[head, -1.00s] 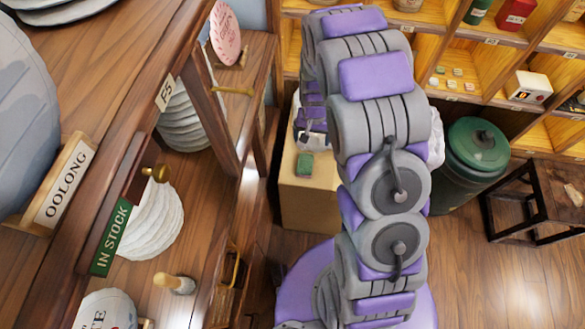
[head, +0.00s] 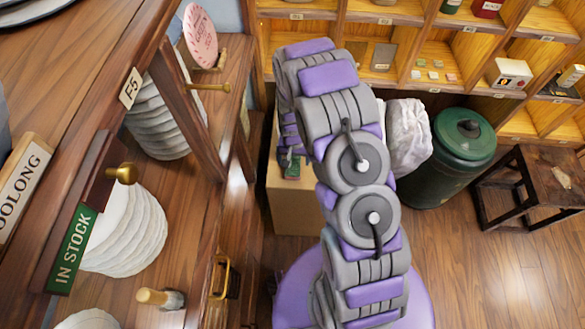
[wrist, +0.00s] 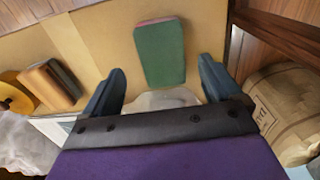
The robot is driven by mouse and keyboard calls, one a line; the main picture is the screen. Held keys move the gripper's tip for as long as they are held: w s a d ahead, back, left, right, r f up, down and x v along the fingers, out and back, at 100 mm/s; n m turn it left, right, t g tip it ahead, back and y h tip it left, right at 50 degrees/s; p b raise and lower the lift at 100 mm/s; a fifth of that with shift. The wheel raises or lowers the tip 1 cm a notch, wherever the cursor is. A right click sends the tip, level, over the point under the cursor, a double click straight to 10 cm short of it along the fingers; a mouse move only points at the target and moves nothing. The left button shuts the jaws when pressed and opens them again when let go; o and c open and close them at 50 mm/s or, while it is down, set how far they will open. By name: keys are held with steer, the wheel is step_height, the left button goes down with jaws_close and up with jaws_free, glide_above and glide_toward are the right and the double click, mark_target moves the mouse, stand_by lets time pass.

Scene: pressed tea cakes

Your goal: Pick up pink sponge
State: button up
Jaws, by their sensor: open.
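The sponge (wrist: 160,55) lies on a tan surface in the wrist view. Its upper face is green, with a thin pink edge at its far end. My gripper (wrist: 161,70) is open, with one dark finger on each side of the sponge's near end. I cannot tell how far above it the fingers are. In the head view, the green face of the sponge (head: 290,166) shows on top of the tan box (head: 292,208), just below my gripper, which my arm partly hides.
In the wrist view, brown blocks (wrist: 50,84) and a yellow round thing (wrist: 12,95) are at left, a wrapped bundle (wrist: 288,105) at right. In the head view, a wooden tea cabinet (head: 150,165) stands left; a white bag (head: 408,138) and green canister (head: 455,155) stand right.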

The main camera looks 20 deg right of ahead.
mark_target(293, 165)
step_height(293, 165, down, 5)
steer(key=shift+w+a+f+b, duration=0.15)
steer(key=shift+b, duration=0.85)
steer(key=c, duration=1.1)
steer(key=shift+r, duration=0.2)
step_height(293, 165, up, 4)
steer(key=shift+f+p, duration=0.1)
steer(key=shift+p, duration=0.85)
steer(key=s+p, duration=0.1)
steer(key=s, duration=0.4)
steer(key=s+p, duration=0.1)
steer(key=s, duration=0.4)
steer(key=s+r+p, duration=0.1)
steer(key=s, duration=0.5)
steer(key=shift+s, duration=0.1)
